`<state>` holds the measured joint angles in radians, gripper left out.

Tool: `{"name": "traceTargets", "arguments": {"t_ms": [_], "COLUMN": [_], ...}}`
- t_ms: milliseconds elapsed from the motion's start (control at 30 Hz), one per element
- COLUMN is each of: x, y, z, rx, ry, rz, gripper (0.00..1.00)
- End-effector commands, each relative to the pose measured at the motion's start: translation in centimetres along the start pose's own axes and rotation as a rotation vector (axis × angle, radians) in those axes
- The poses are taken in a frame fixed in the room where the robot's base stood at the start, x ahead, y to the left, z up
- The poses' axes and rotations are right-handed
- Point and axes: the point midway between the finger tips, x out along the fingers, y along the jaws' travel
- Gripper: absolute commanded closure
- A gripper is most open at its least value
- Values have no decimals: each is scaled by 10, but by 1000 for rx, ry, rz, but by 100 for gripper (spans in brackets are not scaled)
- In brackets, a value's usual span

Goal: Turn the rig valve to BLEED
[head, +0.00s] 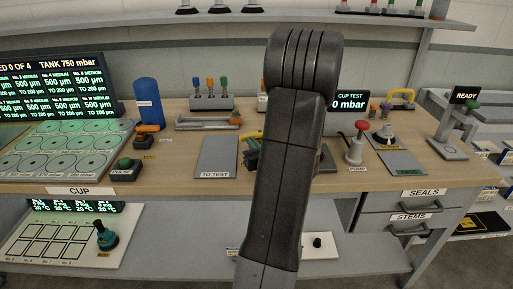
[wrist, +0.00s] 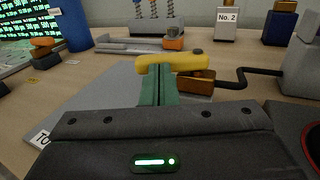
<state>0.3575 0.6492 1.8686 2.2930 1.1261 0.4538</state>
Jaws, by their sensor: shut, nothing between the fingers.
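The rig valve appears in the wrist view as a yellow lever handle (wrist: 172,62) on a brass body (wrist: 196,82), with a black hose running right to a grey block. The handle lies roughly crosswise in the picture. My gripper (wrist: 158,88) is shut and empty; its green fingers are together, with their tips at the handle's left part. I cannot tell whether they touch it. In the head view my arm hides most of the valve and the gripper. No BLEED mark is readable.
The grey TO TEST plate (head: 216,157) lies left of my arm. A blue cylinder (head: 147,102) and a rack of coloured tools (head: 210,95) stand behind. The CUP TEST display (head: 350,104) reads 0 mbar. A red-knobbed pump (head: 356,144) stands to the right.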

Motion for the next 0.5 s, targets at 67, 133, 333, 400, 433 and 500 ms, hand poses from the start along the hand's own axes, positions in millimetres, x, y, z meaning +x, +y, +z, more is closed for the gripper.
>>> {"name": "traceTargets", "arguments": {"t_ms": [67, 133, 333, 400, 433, 500], "x": [1, 1, 1, 3, 4, 8], "y": [0, 0, 0, 2, 3, 6], "z": [0, 0, 0, -2, -2, -4], "rx": [0, 0, 0, -2, -2, -2], "ry": [0, 0, -1, -2, -3, -3], "rz": [0, 0, 0, 1, 1, 2], "gripper": [100, 100, 100, 100, 100, 100]}}
